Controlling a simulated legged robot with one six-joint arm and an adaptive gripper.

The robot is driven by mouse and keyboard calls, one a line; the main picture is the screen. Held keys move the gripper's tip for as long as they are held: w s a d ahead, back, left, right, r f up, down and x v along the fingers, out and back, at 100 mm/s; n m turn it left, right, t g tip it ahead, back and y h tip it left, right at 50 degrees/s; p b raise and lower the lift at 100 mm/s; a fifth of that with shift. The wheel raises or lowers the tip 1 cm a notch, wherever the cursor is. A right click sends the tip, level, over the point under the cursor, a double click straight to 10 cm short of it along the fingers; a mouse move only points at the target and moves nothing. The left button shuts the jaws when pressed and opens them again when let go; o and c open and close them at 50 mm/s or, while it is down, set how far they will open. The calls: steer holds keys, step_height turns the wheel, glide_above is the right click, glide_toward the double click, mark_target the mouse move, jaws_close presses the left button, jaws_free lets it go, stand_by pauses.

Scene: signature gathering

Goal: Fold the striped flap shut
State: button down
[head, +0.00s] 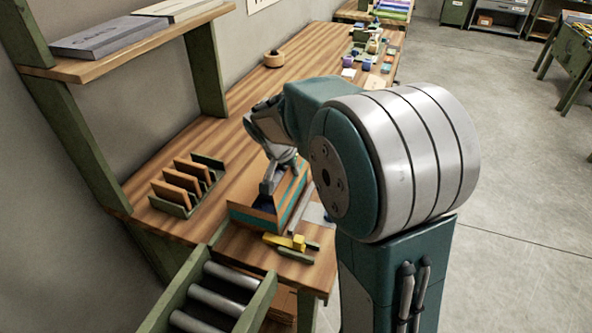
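A wooden box-like object with orange and teal bands (296,207) sits on the wooden table near its front end. I cannot clearly tell which part of it is the striped flap, or how far any flap is folded. My gripper (267,190) points down at the object's upper left part, in front of a dark blue area there. I cannot tell whether it touches. My arm and gripper hide part of the object, and the fingers are too small and overlapped to show whether they are open or shut.
A green rack with upright wooden slats (183,186) stands to the left. A yellow tool-like item (285,242) lies at the front table edge, above a roller conveyor (222,290). A round wooden container (274,59) and several small items stand farther back. The table's middle is mostly clear.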

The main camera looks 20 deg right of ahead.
mark_target(297, 178)
steer(key=g+h, duration=0.1)
steer(key=w+a+g+h, duration=0.1)
steer(key=f+n+g+h, duration=0.1)
steer(key=shift+w+a+g+h, duration=0.3)
steer(key=shift+w+a+h, duration=0.05)
steer(key=shift+h, duration=0.05)
steer(key=h, duration=0.1)
steer(key=g+h, duration=0.1)
steer(key=f+n+g, duration=0.1)
steer(key=shift+w+a+h, duration=0.3)
steer(key=shift+h, duration=0.1)
steer(key=shift+w+a+f+n+g+h, duration=0.2)
steer(key=shift+f+n+g+h, duration=0.15)
steer(key=shift+g+h, duration=0.5)
steer(key=shift+f+h, duration=0.1)
steer(key=shift+h, duration=0.15)
steer(key=c, duration=0.8)
jaws_free()
steer(key=shift+c, duration=0.2)
steer(key=v, duration=1.2)
